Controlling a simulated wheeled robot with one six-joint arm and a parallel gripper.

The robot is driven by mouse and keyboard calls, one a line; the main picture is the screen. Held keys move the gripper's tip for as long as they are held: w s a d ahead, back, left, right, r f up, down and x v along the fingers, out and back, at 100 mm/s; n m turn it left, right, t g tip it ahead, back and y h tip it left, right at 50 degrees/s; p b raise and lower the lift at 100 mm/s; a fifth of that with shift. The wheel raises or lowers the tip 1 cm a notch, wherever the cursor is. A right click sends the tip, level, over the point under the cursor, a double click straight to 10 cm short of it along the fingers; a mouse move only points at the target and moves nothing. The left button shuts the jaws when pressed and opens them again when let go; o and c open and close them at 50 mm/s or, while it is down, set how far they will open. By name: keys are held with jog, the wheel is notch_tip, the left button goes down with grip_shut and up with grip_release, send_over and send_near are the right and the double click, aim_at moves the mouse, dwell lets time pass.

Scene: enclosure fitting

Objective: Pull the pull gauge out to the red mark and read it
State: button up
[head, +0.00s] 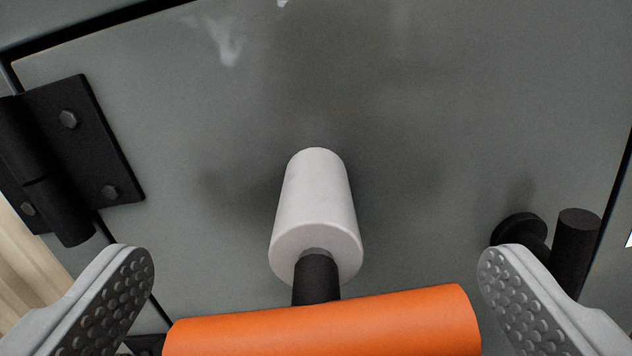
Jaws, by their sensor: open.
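The pull gauge shows in the head view as a light grey cylinder (316,210) standing out from a grey-green door panel. A short black rod (316,279) joins it to an orange crossbar handle (325,325) at the bottom of the picture. My gripper (318,275) is open, with one studded grey finger on each side of the handle. Both fingertips are apart from the handle's ends, and nothing is held between them. No red mark or scale shows in this view.
The grey-green door panel (450,110) fills the background. A black bolted hinge (75,150) is at the left edge. A black door handle (575,245) stands out at the right, close behind the right finger. A pale wood surface (25,265) shows at the lower left.

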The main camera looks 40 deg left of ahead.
aim_at(317, 310)
jog(key=shift+x, duration=1.75)
